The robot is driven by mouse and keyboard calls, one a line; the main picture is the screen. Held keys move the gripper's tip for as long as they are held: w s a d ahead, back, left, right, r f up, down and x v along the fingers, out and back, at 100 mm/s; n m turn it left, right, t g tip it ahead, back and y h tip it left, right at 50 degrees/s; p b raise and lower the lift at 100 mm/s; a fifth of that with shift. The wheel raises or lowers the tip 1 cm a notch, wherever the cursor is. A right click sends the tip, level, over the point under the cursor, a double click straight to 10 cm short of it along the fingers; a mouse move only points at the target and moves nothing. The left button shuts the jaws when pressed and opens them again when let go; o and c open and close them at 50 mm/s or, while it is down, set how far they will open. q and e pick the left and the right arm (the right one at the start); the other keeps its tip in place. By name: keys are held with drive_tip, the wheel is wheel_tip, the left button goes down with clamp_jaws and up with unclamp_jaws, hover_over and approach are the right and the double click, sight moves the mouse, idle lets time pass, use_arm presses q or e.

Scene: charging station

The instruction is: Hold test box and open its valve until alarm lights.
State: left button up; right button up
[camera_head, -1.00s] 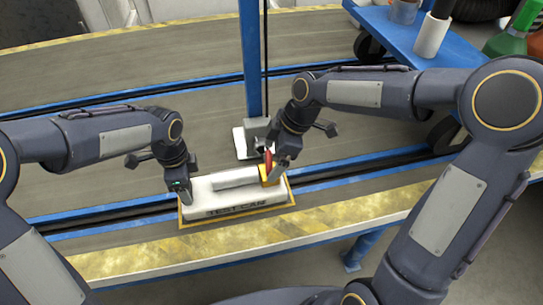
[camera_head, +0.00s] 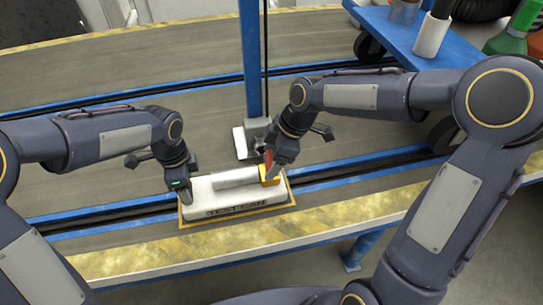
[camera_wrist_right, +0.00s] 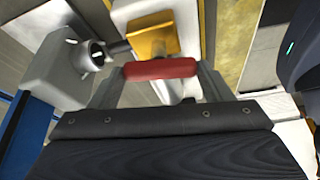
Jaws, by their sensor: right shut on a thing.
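The white test box (camera_head: 235,195) lies on the conveyor in a yellow-edged outline, with dark lettering on its near side and a grey cylinder (camera_head: 235,178) on top. A yellow valve block (camera_head: 270,175) with a red handle (camera_head: 267,160) sits at its right end. My right gripper (camera_head: 271,168) is shut on the red handle; the wrist view shows the handle (camera_wrist_right: 160,68) between its fingers, beside the yellow block (camera_wrist_right: 152,35). My left gripper (camera_head: 184,194) is at the box's left end; its fingers are partly hidden, so its grip is unclear. I see no lit alarm.
A blue post (camera_head: 251,65) with a grey and white base (camera_head: 243,143) stands just behind the box. A blue cart (camera_head: 400,32) carrying containers and bottles is at the upper right. A yellow worn edge (camera_head: 250,237) runs along the front; the belt behind left is clear.

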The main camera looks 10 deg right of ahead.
drive_tip(key=shift+m, duration=0.3)
drive_tip(key=m, duration=0.2)
drive_tip(key=m+t, duration=0.1)
drive_tip(key=m, duration=0.1)
drive_tip(key=shift+s+a+t+h, duration=0.1)
drive_tip(key=shift+s+t+h, duration=0.05)
drive_tip(key=shift+t+h, duration=0.2)
drive_tip(key=m+t+h, duration=0.1)
drive_tip(key=m, duration=0.2)
drive_tip(key=shift+a, duration=0.1)
drive_tip(key=m, duration=0.2)
drive_tip(key=m+h, duration=0.1)
drive_tip(key=m, duration=0.1)
drive_tip(key=shift+s+a+m+t+h, duration=0.1)
drive_tip(key=shift+m+t+h, duration=0.15)
drive_tip(key=shift+m+t, duration=0.15)
drive_tip(key=shift+m+h, duration=0.6)
drive_tip(key=shift+m, duration=1.1)
drive_tip(key=o, duration=1)
drive_tip(key=shift+r, duration=0.15)
